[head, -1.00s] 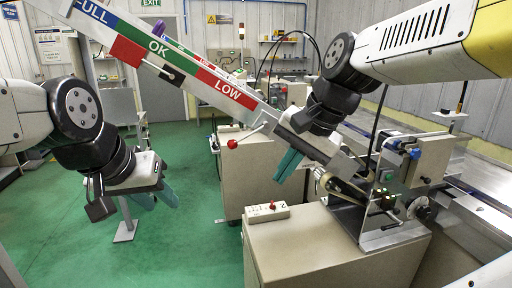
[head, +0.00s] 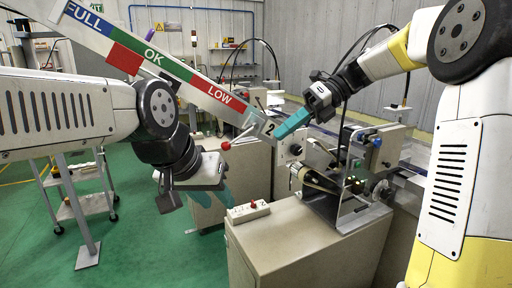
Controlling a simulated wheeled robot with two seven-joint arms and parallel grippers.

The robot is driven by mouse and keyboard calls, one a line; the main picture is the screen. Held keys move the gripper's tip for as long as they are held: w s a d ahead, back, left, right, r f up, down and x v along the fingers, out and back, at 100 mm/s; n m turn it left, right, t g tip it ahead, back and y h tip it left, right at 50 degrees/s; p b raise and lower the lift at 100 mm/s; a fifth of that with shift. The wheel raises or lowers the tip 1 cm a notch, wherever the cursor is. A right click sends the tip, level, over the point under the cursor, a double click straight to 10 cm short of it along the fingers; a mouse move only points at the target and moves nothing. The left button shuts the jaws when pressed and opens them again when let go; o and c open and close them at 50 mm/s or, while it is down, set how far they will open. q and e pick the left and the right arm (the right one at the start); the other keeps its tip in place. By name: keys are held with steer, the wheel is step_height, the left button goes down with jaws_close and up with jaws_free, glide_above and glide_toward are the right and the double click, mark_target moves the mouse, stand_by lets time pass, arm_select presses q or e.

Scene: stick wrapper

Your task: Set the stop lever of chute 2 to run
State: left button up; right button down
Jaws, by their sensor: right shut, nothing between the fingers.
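Chute 2 (head: 165,72) slopes down from upper left, with FULL, OK and LOW bands and a "2" plate (head: 268,127) at its lower end. Its stop lever is a thin rod with a red knob (head: 225,145), pointing left and slightly down from the chute end. My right gripper (head: 284,130) has teal fingers, shut and empty. Its tips are just right of the "2" plate, apart from the knob; whether they touch the plate I cannot tell. My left gripper (head: 213,196) hangs lower left, below the knob, its teal fingers apart and empty. No run marking is readable.
A beige cabinet (head: 290,250) carries a wrapping machine (head: 345,180) and a small white switch box with a red knob (head: 248,211). A wheeled cart (head: 80,205) stands at left. Green floor is open between cart and cabinet.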

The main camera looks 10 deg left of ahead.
mark_target(240, 136)
steer(key=a+f, duration=0.4)
steer(key=a, duration=0.6)
steer(key=shift+s+a+f, duration=0.25)
steer(key=shift+s+a, duration=0.05)
steer(key=shift+a, duration=0.1)
